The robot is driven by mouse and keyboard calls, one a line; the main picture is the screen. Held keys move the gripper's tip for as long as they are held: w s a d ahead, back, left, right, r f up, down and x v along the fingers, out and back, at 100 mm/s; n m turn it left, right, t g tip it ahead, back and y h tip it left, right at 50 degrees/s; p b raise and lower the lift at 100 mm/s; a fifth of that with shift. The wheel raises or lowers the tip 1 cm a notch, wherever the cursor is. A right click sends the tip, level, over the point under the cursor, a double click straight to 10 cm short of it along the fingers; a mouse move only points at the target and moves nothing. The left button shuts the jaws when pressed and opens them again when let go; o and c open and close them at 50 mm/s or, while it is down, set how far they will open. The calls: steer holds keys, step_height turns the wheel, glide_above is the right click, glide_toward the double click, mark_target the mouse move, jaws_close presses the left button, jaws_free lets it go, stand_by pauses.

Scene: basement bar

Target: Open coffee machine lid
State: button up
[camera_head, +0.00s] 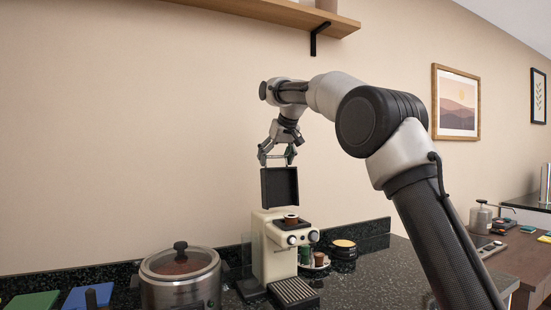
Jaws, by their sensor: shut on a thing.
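The cream coffee machine (268,250) stands on the dark counter below my arm. Its black lid (280,187) stands upright above the back of the machine's top, with its inner side facing me. A small brown-topped item (291,219) sits on the uncovered top. My gripper (277,160) points down from above and is shut on the upper edge of the lid. The exact contact of the fingertips is small in this view. A ribbed drip tray (293,292) sticks out at the machine's front.
A glass-lidded steel pot (180,282) stands left of the machine. Small cups on a plate (315,262) and a dark jar (344,250) stand to its right. A wooden shelf (270,12) hangs above. The counter (385,265) is clear farther right.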

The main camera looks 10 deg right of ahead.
steer(key=shift+w, duration=0.2)
steer(key=o, duration=1.4)
steer(key=v, duration=1.2)
